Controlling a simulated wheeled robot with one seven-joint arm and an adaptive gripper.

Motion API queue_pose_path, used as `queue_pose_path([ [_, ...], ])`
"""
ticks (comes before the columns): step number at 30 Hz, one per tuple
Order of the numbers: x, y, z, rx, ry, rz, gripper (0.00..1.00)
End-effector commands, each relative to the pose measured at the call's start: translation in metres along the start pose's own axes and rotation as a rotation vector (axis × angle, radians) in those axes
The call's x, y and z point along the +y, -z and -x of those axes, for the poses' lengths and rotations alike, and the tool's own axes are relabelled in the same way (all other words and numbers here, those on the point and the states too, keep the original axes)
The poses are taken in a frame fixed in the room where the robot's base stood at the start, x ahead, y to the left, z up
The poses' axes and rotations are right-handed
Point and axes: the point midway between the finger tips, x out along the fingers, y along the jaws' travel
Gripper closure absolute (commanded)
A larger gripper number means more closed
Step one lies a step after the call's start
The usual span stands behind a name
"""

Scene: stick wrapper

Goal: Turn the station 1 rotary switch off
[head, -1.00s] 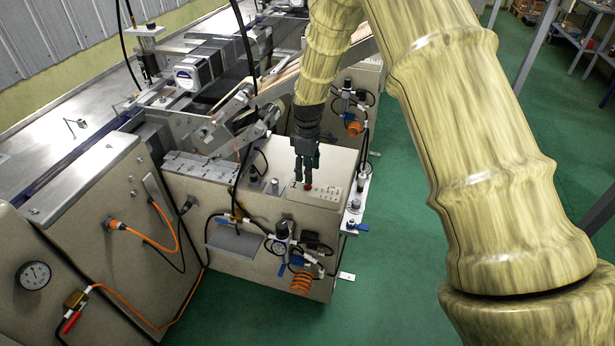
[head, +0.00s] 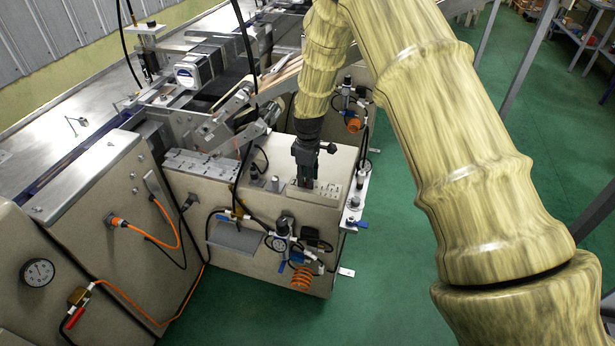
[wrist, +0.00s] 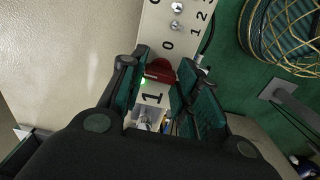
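The control panel (wrist: 179,38) is a pale strip with printed numbers on top of a beige machine box (head: 335,165). A red rotary knob (wrist: 160,71) sits on it near a printed 0 and 1, beside a small green light (wrist: 143,82). My gripper (wrist: 163,80) points down at the panel, with its two dark green-padded fingers apart on either side of the red knob. I cannot tell whether they touch it. In the head view my gripper (head: 305,184) is low over the panel and hides the knob. A metal toggle (wrist: 142,122) shows between the fingers.
More metal toggles (wrist: 177,8) stand on the panel near printed 1, 2 and 3. A pressure gauge with orange coil hose (head: 301,279) is on the box's front. Green floor to the right is open.

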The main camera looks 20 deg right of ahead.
Motion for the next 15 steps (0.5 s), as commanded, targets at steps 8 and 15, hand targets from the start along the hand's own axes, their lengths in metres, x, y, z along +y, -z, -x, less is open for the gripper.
queue_pose_path([
  [8,0.0003,0.0000,0.0002,0.000,0.000,-0.010,0.92],
  [15,0.0004,0.0002,0.0001,0.000,-0.001,-0.094,0.92],
])
